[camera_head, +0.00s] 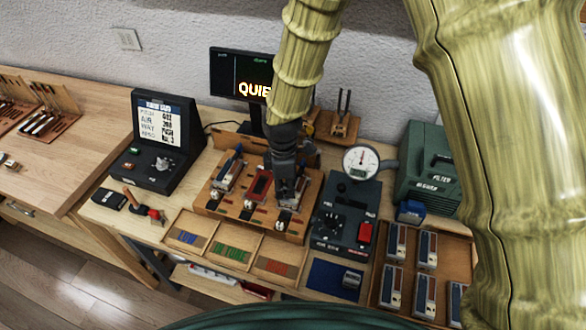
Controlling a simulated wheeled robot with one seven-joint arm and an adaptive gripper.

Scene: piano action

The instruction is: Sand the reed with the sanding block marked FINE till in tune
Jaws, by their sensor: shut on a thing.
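My gripper (287,197) is at the right end of a wooden fixture (236,222) in the middle of the bench. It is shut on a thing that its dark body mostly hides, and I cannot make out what. The fixture carries a metal piece (228,178) at its left and a red piece (259,187) in its middle. I cannot tell which part is the reed. A small dark block (352,279) lies on a blue mat (322,277) at the front. A blue block (410,211) stands right of the dial device. No FINE marking is legible.
A dial device (339,222) stands right of the fixture, and a green filter box (427,172) behind it. A wooden tray (461,252) holds several grey blocks. A screen (228,75) partly reads "QUIE". A black console (159,146) stands left. Shallow compartments (213,232) lie in front.

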